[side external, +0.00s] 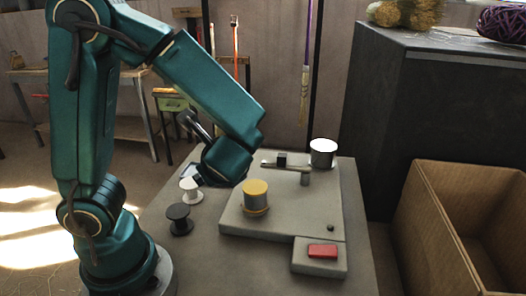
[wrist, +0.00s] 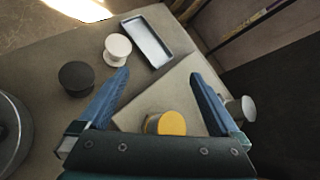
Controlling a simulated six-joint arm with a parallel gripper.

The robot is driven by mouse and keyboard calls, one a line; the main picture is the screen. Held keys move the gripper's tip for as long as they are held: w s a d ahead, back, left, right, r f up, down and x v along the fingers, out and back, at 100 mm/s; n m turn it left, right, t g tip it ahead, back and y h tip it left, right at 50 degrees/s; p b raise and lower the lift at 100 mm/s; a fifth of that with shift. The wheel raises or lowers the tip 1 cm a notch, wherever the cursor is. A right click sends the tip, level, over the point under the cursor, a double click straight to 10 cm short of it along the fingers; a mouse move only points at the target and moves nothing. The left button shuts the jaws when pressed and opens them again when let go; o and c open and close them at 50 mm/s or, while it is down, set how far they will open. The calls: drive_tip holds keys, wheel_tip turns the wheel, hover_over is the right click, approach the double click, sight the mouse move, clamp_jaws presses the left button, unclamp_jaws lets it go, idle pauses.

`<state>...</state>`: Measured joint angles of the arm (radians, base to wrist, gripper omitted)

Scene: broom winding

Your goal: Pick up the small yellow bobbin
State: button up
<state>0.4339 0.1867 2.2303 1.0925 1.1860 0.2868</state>
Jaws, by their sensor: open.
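The yellow bobbin (side external: 256,196) has yellow flanges and a grey middle. It stands upright on the grey winding block, right of my gripper in the side view. In the wrist view its yellow top (wrist: 171,123) shows between the bases of my fingers, partly hidden by the gripper body. My gripper (wrist: 160,75) is open and empty, its two blue fingers spread wide. In the side view the fingers are mostly hidden behind the wrist. The tips point away from the yellow bobbin, toward the white bobbin and tray.
A white bobbin (wrist: 117,47) and a black bobbin (wrist: 76,77) stand on the table near a shallow tray (wrist: 147,42). A white-topped cylinder (side external: 323,152) and a bar (side external: 286,165) stand at the block's back. A red button (side external: 323,251) is at the front. A cardboard box (side external: 452,232) is right.

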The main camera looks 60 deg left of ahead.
sight(254, 189)
drive_tip(key=w+m, duration=0.1)
drive_tip(key=w+d+f+m+t, duration=0.1)
drive_tip(key=m, duration=0.1)
drive_tip(key=w+d+f+m+t, duration=0.1)
drive_tip(key=shift+w+d+m+y, duration=0.15)
drive_tip(key=shift+w+m+y, duration=0.05)
drive_tip(key=shift+m+y, duration=0.2)
drive_tip(key=d+f+m, duration=0.1)
drive_tip(key=w+d+f+m+t, duration=0.1)
drive_tip(key=f+m, duration=0.1)
drive_tip(key=shift+d+t, duration=0.3)
drive_tip(key=shift+d+f+m, duration=0.25)
drive_tip(key=shift+f+m, duration=0.15)
drive_tip(key=shift+m, duration=0.2)
drive_tip(key=shift+h, duration=0.3)
drive_tip(key=shift+x, duration=2.4)
drive_tip(key=shift+r, duration=0.1)
drive_tip(key=c, duration=1.4)
drive_tip(key=shift+c, duration=0.2)
